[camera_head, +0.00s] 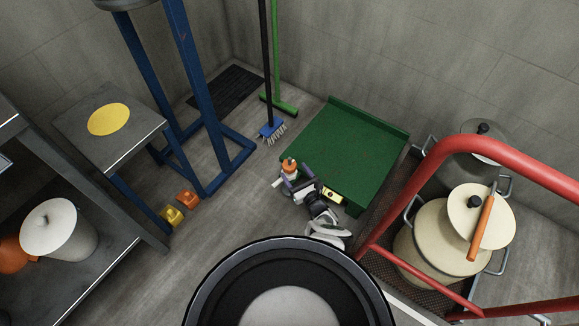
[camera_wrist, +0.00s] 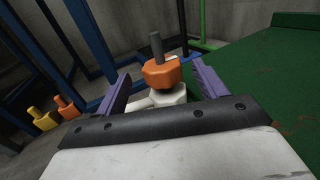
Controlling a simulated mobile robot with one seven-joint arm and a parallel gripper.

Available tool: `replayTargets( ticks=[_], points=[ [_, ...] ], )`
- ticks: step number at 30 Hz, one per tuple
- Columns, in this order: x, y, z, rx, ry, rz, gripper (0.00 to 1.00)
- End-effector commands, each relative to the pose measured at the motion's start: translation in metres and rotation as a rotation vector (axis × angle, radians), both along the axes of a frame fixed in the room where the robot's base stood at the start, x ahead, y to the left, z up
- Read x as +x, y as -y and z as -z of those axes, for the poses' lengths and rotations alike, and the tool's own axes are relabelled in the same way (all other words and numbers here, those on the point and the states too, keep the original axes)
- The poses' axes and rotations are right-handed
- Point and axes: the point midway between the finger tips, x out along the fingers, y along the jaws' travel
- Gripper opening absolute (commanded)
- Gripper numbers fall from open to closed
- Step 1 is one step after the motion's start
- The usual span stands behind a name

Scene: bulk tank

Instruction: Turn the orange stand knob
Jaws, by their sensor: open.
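The orange stand knob (camera_wrist: 160,75) is faceted, with a dark grey stem rising from its top and a pale nut-like collar (camera_wrist: 167,95) below it. In the head view the knob (camera_head: 289,164) shows at the left front edge of the green platform. My gripper (camera_wrist: 161,69) is open, with one purple finger to each side of the knob in the wrist view. No contact shows. I cannot tell how far the knob lies between the fingertips. In the head view my gripper (camera_head: 294,181) is right at the knob, partly covering what is below it.
The green platform (camera_head: 345,145) lies to the right of the knob. A blue frame (camera_head: 215,150) stands left, with an orange block (camera_head: 187,199) and yellow block (camera_head: 171,214) on the floor. A red rail (camera_head: 430,165) and pots (camera_head: 435,235) are at right. Brooms (camera_head: 270,130) lean behind.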

Motion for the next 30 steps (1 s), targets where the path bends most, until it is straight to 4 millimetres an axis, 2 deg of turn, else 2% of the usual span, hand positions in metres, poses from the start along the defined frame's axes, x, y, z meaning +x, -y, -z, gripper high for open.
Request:
replayTargets(
  ticks=[3,9,20,23,30],
  points=[
    [0.02,-0.011,0.003,0.0,0.002,-0.001,0.71],
    [0.04,-0.022,0.002,0.0,0.001,0.0,0.71],
    [0.045,-0.024,0.0,0.0,-0.001,0.001,0.71],
    [0.045,-0.024,0.0,0.0,-0.001,0.001,0.6],
    [0.044,-0.024,0.0,0.0,-0.001,0.001,0.29]
  ],
)
